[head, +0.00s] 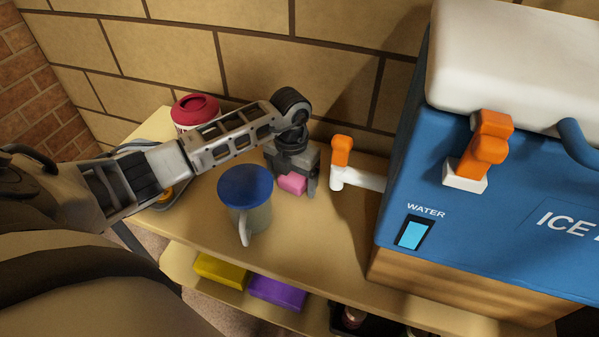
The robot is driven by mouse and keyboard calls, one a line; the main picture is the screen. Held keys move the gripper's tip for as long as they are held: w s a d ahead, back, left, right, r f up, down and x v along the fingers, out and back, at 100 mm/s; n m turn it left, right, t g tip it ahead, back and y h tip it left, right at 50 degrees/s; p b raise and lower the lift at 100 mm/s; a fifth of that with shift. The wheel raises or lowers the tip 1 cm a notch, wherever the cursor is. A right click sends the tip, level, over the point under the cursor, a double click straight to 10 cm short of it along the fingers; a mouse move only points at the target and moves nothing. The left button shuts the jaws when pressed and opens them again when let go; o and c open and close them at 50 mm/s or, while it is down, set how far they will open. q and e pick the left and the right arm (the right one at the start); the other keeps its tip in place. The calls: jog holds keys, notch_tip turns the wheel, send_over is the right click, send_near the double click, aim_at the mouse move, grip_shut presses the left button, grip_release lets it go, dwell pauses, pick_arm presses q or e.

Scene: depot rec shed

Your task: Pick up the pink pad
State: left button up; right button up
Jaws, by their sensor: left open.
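The pink pad (291,183) lies on the wooden shelf top, behind and to the right of a mug with a blue lid. My left gripper (295,186) is over the pad, pointing down, its fingers open. The pad shows at or between the fingers. I cannot tell whether either finger touches it. The gripper body hides the far part of the pad. My right gripper is not in view.
The blue-lidded mug (248,212) stands close in front of the gripper. A blue cooler (480,190) with an orange-handled spigot (343,165) is on the right. A red-lidded container (194,111) is behind my arm. Yellow (222,270) and purple (277,292) items lie on the lower shelf.

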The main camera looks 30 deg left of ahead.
pick_arm(q)
jog(key=c, duration=1.1)
jog(key=shift+o, duration=0.2)
